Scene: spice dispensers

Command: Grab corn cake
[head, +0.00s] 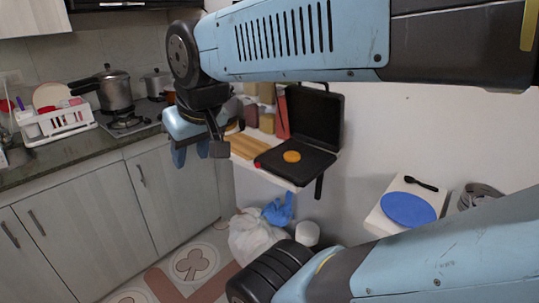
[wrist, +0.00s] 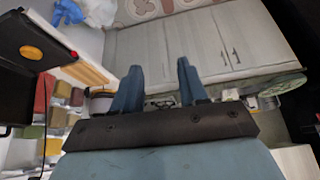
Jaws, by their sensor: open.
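The corn cake (head: 292,157) is a small round orange-yellow disc. It lies on the black lower plate of an open griddle (head: 318,160) on a white wall shelf. It also shows at the upper left of the wrist view (wrist: 31,53), on the dark griddle. My gripper (head: 198,155) hangs to the left of the griddle in the head view, apart from the corn cake. In the wrist view its two blue fingers (wrist: 159,66) are spread, with nothing held between them.
A wooden board (head: 248,145) and several spice containers (head: 266,120) share the shelf. The griddle's raised lid (head: 315,115) stands behind its plate. A blue plate (head: 407,208) lies on a white surface at right. The counter with pots (head: 114,92) is at left.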

